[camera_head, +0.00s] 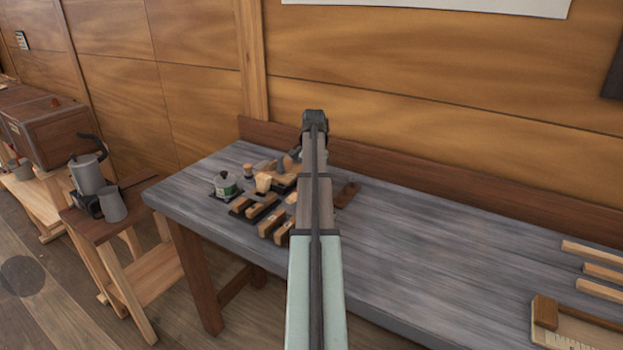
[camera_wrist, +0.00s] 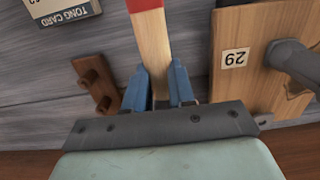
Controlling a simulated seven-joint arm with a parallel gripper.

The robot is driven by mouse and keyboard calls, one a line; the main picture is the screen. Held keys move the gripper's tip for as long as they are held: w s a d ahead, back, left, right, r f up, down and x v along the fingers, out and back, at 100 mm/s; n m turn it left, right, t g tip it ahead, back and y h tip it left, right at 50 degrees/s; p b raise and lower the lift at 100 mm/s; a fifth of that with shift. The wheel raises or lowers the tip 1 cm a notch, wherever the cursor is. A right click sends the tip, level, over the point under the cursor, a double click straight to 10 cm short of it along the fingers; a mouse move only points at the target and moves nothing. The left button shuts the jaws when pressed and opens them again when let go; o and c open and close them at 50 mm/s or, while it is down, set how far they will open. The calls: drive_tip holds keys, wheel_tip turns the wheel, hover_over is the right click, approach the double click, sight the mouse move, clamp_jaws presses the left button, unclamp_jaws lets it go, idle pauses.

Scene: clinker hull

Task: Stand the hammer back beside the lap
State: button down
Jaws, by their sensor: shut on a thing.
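In the wrist view the hammer shows as a pale wooden handle (camera_wrist: 152,45) with a red part at the top edge. My gripper (camera_wrist: 159,72) has its two blue fingers closed on this handle, one on each side. The hammer's head is not visible. To the right is a wooden board (camera_wrist: 240,88) with a tag reading 29, upside down, and a grey metal piece (camera_wrist: 291,62) on it. I cannot tell for sure whether this board is the lap. In the head view my arm hides the gripper and hammer.
A brown wooden block (camera_wrist: 97,85) with knobs lies left of the handle. A card marked TONG CARD (camera_wrist: 70,14) is at upper left. In the head view the grey workbench (camera_head: 430,240) holds several wooden blocks (camera_head: 262,207) left of my arm. Its middle right is clear.

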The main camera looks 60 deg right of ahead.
drive_tip(key=shift+f, duration=0.45)
drive_tip(key=c, duration=0.9)
unclamp_jaws()
drive_tip(key=shift+o, duration=0.2)
drive_tip(key=shift+r, duration=4)
